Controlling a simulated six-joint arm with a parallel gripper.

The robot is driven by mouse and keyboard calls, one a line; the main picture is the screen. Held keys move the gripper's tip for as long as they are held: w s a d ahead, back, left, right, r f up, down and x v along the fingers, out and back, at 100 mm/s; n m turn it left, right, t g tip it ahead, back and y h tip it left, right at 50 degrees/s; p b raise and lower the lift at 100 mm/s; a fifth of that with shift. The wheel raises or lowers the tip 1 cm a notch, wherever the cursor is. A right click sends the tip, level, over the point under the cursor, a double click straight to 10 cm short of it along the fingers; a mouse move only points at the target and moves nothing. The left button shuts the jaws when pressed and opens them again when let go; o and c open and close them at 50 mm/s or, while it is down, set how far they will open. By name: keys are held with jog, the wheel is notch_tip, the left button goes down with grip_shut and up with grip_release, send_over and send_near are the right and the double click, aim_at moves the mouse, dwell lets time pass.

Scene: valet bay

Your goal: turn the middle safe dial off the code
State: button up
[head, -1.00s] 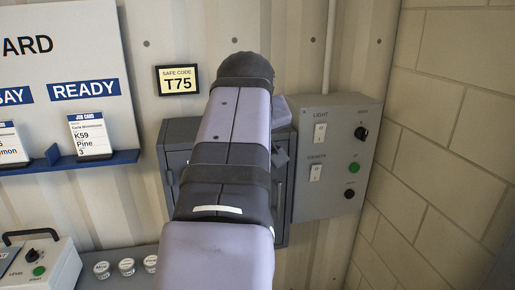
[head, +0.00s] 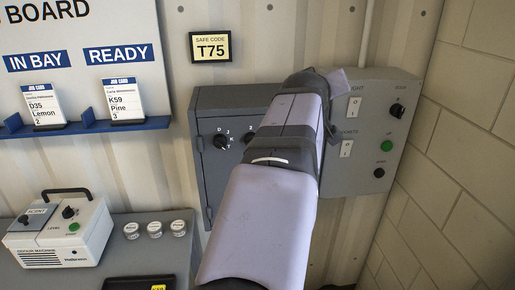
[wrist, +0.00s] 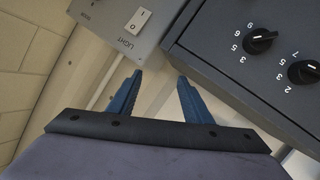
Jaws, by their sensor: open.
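The grey safe (head: 215,185) is mounted on the corrugated wall. Its left dial (head: 221,142), marked with letters, shows clearly in the head view. The middle dial (head: 249,139) is only partly visible there, beside my arm. In the wrist view, the middle dial (wrist: 304,72) is at the right edge and the right dial (wrist: 260,40) is above and left of it, both black with white numbers. I cannot tell the middle dial's setting for sure. My gripper (wrist: 160,78) is open and empty, its blue fingers apart from the safe. The sign (head: 211,47) reads safe code T75.
A switch panel (head: 350,175) with light switch, knobs and green button adjoins the safe on the right; the light switch (wrist: 138,20) is near my fingers. A block wall (head: 460,140) stands at right. An odour machine (head: 60,230) and small jars (head: 154,229) sit at lower left.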

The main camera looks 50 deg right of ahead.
aim_at(252, 141)
jog(key=w+a+f+n+t+b, duration=0.1)
jog(key=w+a+f+n+t, duration=0.2)
jog(key=w+a+n+t, duration=0.65)
jog(key=s+a+f+n+t+y+b, duration=0.1)
jog(key=s+a+f+n+t+y, duration=0.15)
jog(key=f, duration=0.45)
jog(key=s+a+f+n+t+y+b, duration=0.1)
jog(key=s+a+f+t+y, duration=0.2)
jog(key=f, duration=0.4)
jog(key=d+p+x, duration=0.1)
jog(key=p+x, duration=0.3)
jog(key=x, duration=0.3)
jog(key=shift+d+g, duration=0.35)
jog(key=shift+g, duration=0.05)
jog(key=shift+r, duration=0.15)
